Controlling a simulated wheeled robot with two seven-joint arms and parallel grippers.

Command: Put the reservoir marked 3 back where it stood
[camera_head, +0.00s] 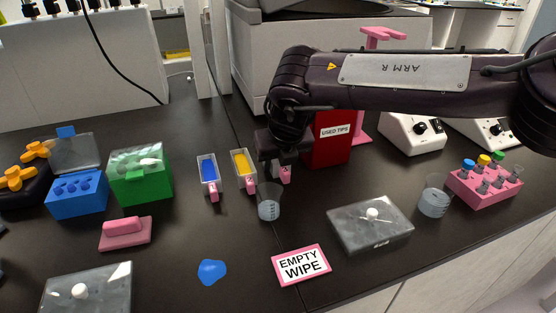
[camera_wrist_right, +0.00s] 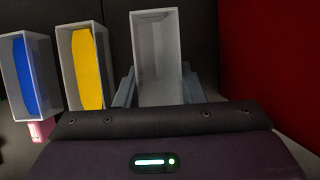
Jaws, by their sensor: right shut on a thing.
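My right gripper (camera_head: 279,160) is shut on a pale, clear-walled reservoir, whose pink tag (camera_head: 286,175) shows below the fingers in the head view; its number is too small to read. In the right wrist view this reservoir (camera_wrist_right: 156,55) looks empty of coloured liquid and stands between the two fingers (camera_wrist_right: 157,92). It is just right of the yellow reservoir (camera_head: 241,163), which is right of the blue reservoir (camera_head: 208,168). Most of the held reservoir is hidden in the head view. I cannot tell whether its base touches the bench. My left gripper is not in view.
A red used-tips bin (camera_head: 331,150) stands close right of the gripper. A beaker (camera_head: 269,204) stands just in front. An "EMPTY WIPE" card (camera_head: 301,265), a grey lidded box (camera_head: 350,235) and a blue patch (camera_head: 211,271) lie nearer. A green box (camera_head: 140,188) is left.

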